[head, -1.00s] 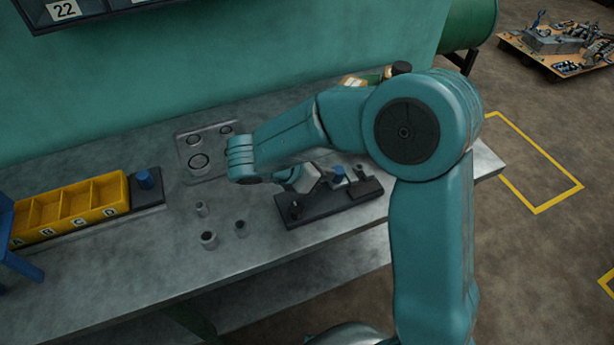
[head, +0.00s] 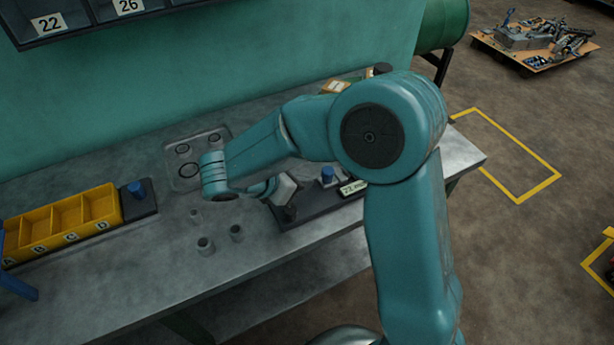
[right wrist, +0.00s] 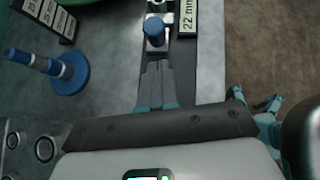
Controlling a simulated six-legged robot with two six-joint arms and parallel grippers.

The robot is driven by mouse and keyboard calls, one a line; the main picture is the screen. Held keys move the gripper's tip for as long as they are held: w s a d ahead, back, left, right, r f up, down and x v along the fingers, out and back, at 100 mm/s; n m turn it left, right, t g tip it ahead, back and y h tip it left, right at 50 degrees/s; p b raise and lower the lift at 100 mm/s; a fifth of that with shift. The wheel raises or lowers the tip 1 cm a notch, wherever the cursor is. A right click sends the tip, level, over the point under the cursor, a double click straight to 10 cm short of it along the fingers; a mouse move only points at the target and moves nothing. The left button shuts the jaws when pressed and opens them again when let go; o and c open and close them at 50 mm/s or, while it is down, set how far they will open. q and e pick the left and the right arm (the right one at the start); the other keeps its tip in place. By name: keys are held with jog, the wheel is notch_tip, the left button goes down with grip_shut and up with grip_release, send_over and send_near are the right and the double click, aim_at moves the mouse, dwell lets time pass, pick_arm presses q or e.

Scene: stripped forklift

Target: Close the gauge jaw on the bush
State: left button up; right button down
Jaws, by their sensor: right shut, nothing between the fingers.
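The gauge (head: 318,206) is a dark bar on the bench, with a "22 mm" readout (head: 352,187) near its right end. A blue-topped piece (head: 327,174) stands on it, apparently the bush; in the right wrist view the blue cylinder (right wrist: 155,29) sits by a pale metal block on the bar. My right gripper (head: 289,207) is over the left part of the gauge and partly hides it. In the right wrist view its grey fingers (right wrist: 158,72) are shut and empty, pointing along the bar just short of the metal block. Whether they touch the jaw is unclear.
Several small grey bushes (head: 205,245) stand left of the gauge. A yellow bin (head: 72,222), a plate with rings (head: 180,172) and a box (head: 337,86) are on the bench.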

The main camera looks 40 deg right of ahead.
jog(key=v, duration=0.9)
jog(key=shift+a+r, duration=0.15)
jog(key=shift+r, duration=0.2)
jog(key=shift+a, duration=0.15)
